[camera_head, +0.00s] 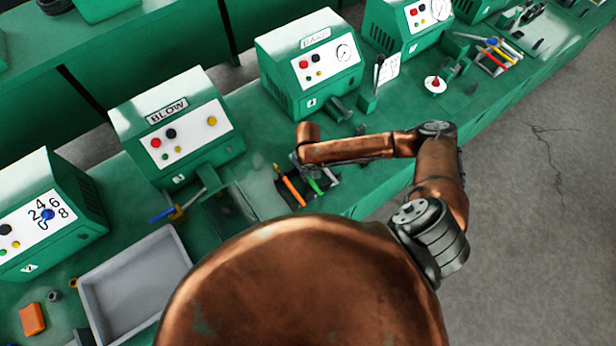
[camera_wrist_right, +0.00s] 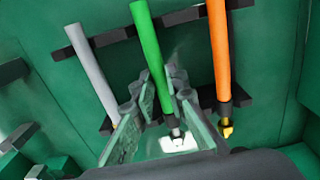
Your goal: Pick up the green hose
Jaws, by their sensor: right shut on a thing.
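The green hose (camera_head: 314,186) lies in a dark rack on the green bench in the head view. In the right wrist view the green hose (camera_wrist_right: 150,48) runs between the two fingers of my right gripper (camera_wrist_right: 158,88), which is shut on it. In the head view my right gripper (camera_head: 299,162) is at the rack, partly hidden by its arm. An orange hose (camera_wrist_right: 220,55) is to the right of the green one in the wrist view, and a grey hose (camera_wrist_right: 90,72) to the left. My left gripper is not in view.
The orange hose also shows in the head view (camera_head: 292,191). Behind stand green machines, one marked BLOW (camera_head: 172,128) and another (camera_head: 310,62). A grey tray (camera_head: 98,281) and an orange block (camera_head: 33,319) are at lower left. Tools lie at the right end of the bench.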

